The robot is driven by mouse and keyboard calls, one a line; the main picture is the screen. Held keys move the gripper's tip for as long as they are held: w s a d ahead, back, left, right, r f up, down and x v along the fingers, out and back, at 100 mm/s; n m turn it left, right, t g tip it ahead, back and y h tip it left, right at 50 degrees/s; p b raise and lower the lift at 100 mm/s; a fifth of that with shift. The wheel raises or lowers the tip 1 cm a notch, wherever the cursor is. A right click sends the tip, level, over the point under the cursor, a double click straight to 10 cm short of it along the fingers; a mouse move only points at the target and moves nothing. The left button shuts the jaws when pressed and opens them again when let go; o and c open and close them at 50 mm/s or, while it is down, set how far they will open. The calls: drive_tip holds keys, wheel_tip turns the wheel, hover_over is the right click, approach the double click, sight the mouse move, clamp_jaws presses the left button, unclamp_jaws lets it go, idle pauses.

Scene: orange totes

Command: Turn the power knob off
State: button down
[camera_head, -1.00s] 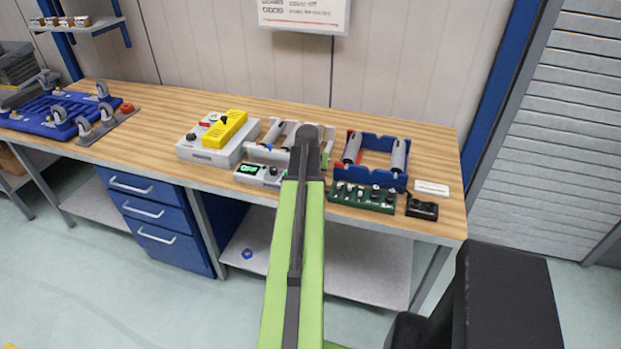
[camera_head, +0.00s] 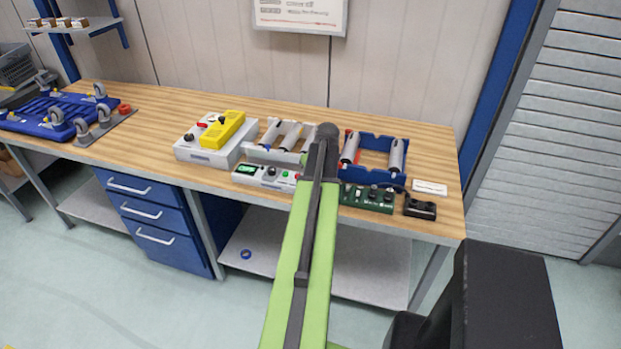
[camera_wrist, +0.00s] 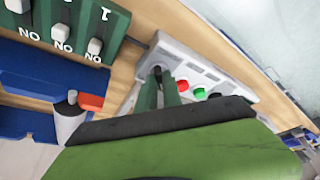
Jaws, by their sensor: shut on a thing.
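A light grey control box (camera_head: 262,180) with a green display stands at the bench's front edge in the head view. In the wrist view the box (camera_wrist: 222,76) lies beyond my gripper (camera_wrist: 163,84), whose green fingers reach down to the box's end. The fingers are shut on the power knob (camera_wrist: 157,71), which is mostly hidden between the fingertips. I cannot tell the knob's angle.
A green switch panel (camera_head: 368,199) and a small black box (camera_head: 420,207) stand right of my arm. A blue roller stand (camera_head: 374,170) is behind them. A grey box with a yellow unit (camera_head: 222,130) stands to the left.

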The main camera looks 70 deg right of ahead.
drive_tip(key=shift+d, duration=0.15)
idle(0.3)
drive_tip(key=c, duration=1.5)
unclamp_jaws()
drive_tip(key=shift+s, duration=0.1)
drive_tip(key=shift+r, duration=0.1)
drive_tip(key=p+v, duration=1.6)
drive_tip(key=v, duration=0.1)
drive_tip(key=shift+s, duration=0.2)
